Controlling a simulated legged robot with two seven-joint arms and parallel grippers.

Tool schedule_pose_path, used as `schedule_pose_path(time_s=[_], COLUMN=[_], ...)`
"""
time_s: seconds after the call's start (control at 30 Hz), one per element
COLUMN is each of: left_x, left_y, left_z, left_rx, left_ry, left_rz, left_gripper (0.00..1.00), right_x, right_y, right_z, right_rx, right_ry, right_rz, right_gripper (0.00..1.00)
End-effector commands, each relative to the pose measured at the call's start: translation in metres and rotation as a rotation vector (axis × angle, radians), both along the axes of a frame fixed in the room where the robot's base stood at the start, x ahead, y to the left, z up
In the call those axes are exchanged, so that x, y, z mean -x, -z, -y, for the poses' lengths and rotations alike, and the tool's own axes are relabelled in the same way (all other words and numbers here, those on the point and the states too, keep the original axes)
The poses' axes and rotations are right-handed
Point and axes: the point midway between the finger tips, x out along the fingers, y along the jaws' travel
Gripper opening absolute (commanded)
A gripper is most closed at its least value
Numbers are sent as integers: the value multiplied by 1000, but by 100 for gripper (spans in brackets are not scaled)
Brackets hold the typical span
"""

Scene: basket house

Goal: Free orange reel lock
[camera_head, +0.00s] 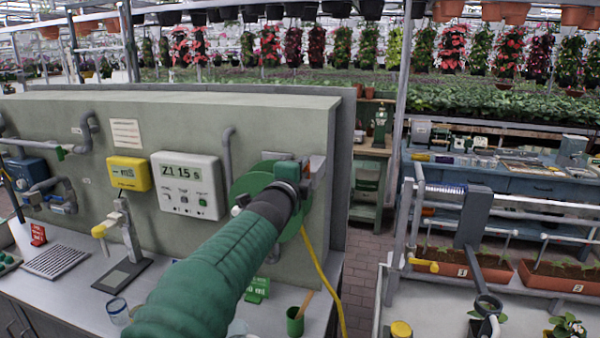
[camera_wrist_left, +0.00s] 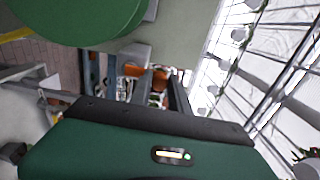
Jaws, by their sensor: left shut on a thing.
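The green hose reel (camera_head: 246,185) is mounted on the right part of the grey-green panel, with a yellow hose (camera_head: 322,275) hanging from it. Its round green face also fills the top left of the left wrist view (camera_wrist_left: 85,18). A small orange lock (camera_head: 308,169) shows at the reel's upper right, mostly hidden by my gripper. My left gripper (camera_head: 304,182) is at the lock, in front of the reel. My right gripper is in neither view.
The panel carries a timer box (camera_head: 188,186) and a yellow meter (camera_head: 129,173). On the bench below stand a grey stand (camera_head: 128,240), a glass (camera_head: 117,311) and a green cup (camera_head: 295,321). A planter rig (camera_head: 470,220) stands at right, beyond a brick aisle.

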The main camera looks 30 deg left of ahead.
Motion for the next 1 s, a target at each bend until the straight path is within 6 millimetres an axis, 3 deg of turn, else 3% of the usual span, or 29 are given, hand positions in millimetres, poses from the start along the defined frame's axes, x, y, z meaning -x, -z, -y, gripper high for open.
schedule_pose_path(time_s=[0.17,0.2,0.33,0.67,0.83,1.0], left_x=[-2,-2,-2,2,25,58], left_y=[7,7,6,4,9,14], left_z=[4,4,4,2,9,16], left_rx=[1,1,1,2,5,6], left_ry=[6,6,5,2,6,7], left_rz=[-14,-14,-12,-5,-1,-1], left_gripper=[0,26,43,43,43,43], right_x=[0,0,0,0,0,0], right_y=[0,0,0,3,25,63], right_z=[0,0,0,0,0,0], right_rx=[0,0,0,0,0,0], right_ry=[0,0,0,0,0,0], right_rz=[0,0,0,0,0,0], right_gripper=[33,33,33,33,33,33])
